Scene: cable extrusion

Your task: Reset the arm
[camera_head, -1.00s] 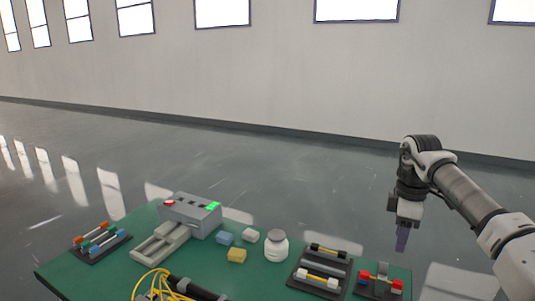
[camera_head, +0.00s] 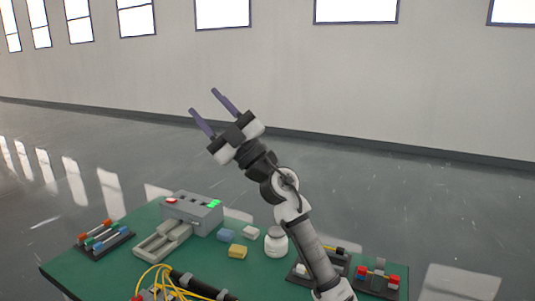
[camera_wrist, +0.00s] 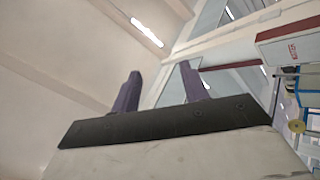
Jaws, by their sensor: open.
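My gripper (camera_head: 207,106) is raised well above the green table in the head view, with its two purple fingers spread apart, empty, and pointing up and to the left. In the wrist view the two fingers (camera_wrist: 158,90) also stand apart with nothing between them, against the ceiling. My arm rises from the lower right and hides part of the rack at the table's front right.
The green table (camera_head: 75,268) carries a grey machine (camera_head: 190,214) with red and green buttons, a white jar (camera_head: 276,243), blue (camera_head: 226,235), white (camera_head: 251,232) and yellow (camera_head: 237,251) blocks, yellow cables (camera_head: 155,280) and racks of rods (camera_head: 103,241). The air around my gripper is clear.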

